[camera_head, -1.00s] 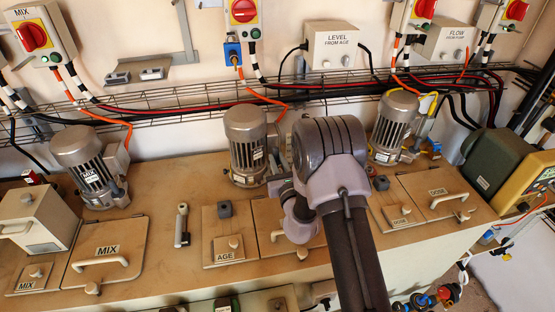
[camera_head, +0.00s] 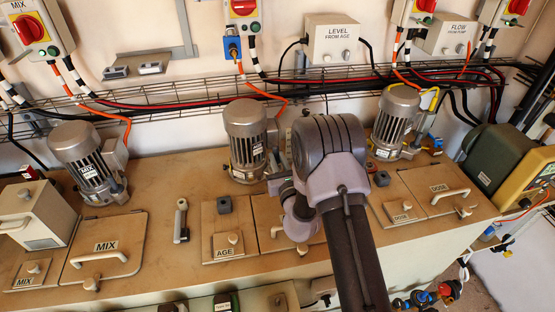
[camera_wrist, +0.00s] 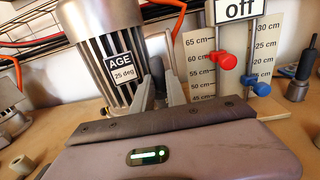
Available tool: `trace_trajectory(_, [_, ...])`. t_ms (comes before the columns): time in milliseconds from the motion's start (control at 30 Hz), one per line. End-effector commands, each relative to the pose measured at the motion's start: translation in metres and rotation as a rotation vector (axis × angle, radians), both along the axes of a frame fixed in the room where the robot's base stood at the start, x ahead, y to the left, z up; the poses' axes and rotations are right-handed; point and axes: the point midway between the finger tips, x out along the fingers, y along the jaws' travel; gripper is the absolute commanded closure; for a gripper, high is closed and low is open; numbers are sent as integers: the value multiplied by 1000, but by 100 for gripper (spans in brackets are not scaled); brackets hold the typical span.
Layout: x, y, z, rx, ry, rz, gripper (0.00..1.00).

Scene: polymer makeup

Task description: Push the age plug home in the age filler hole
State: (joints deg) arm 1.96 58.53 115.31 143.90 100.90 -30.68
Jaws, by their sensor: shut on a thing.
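In the wrist view my gripper (camera_wrist: 162,92) has its two grey fingers closed around a dark, upright, rounded piece (camera_wrist: 157,68), which I take to be the age plug. The piece stands in front of the AGE motor (camera_wrist: 112,55). Its lower end is hidden behind my gripper body, so I cannot tell whether it is in the filler hole. In the head view my arm hides the fingers and the plug, to the right of the AGE motor (camera_head: 245,140).
A level gauge with red (camera_wrist: 227,61) and blue markers stands behind right. A dark-handled fitting (camera_wrist: 303,72) is at far right.

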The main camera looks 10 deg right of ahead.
Motion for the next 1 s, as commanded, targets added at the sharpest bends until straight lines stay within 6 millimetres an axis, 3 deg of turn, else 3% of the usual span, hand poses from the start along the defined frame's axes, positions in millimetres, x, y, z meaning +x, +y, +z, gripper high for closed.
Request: trace_trajectory(1000, [0, 0, -9, 0, 0, 0, 100])
